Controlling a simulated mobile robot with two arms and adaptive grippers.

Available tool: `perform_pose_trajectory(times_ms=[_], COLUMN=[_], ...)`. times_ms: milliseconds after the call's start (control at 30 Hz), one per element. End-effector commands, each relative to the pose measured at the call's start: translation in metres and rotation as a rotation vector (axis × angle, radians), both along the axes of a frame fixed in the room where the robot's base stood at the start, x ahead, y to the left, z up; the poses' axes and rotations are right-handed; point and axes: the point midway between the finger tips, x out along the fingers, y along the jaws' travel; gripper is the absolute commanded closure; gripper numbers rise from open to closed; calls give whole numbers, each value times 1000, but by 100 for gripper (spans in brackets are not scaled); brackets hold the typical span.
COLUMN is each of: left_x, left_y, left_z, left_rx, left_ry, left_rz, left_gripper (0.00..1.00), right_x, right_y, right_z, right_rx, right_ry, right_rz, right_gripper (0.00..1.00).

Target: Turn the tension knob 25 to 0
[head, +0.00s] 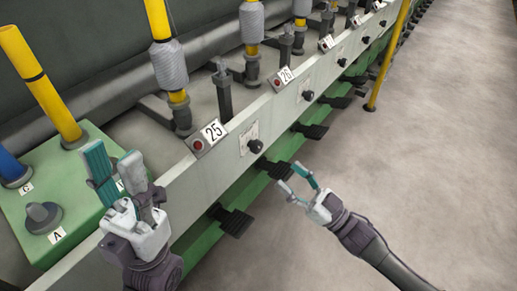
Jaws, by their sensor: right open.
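The tension knob of station 25 is a small black knob (255,146) on the pale front rail, beside a small printed dial plate (248,134). The number 25 label (214,130) with a red button sits above it to the left. The dial marks are too small to read. My right gripper (299,184) is open and empty, in front of the rail, below and right of the knob and apart from it.
A green box (75,185) with a grey knob marked A (42,216) and yellow and blue posts stands at the left. Black pedals (233,220) stick out below the rail. Station 26 (285,75) follows further along. A yellow pole (388,55) stands at the front. The floor at right is clear.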

Motion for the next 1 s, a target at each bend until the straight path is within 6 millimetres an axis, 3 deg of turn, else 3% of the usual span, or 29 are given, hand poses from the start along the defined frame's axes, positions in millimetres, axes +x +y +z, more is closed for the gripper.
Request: perform_pose_trajectory(times_ms=[200,433,900,1000], left_x=[0,0,1,1], left_y=[0,0,0,0], left_z=[-3,-7,-8,-8], left_rx=[0,1,1,1], left_ry=[1,2,3,3], left_rz=[0,0,0,0], left_gripper=[60,60,60,60], right_x=[27,47,54,54], right_y=[37,64,74,74], right_z=[20,32,37,37], right_rx=[3,0,-1,0], right_ry=[-3,-2,2,1], right_rz=[2,1,0,0], right_gripper=[40,40,40,57])
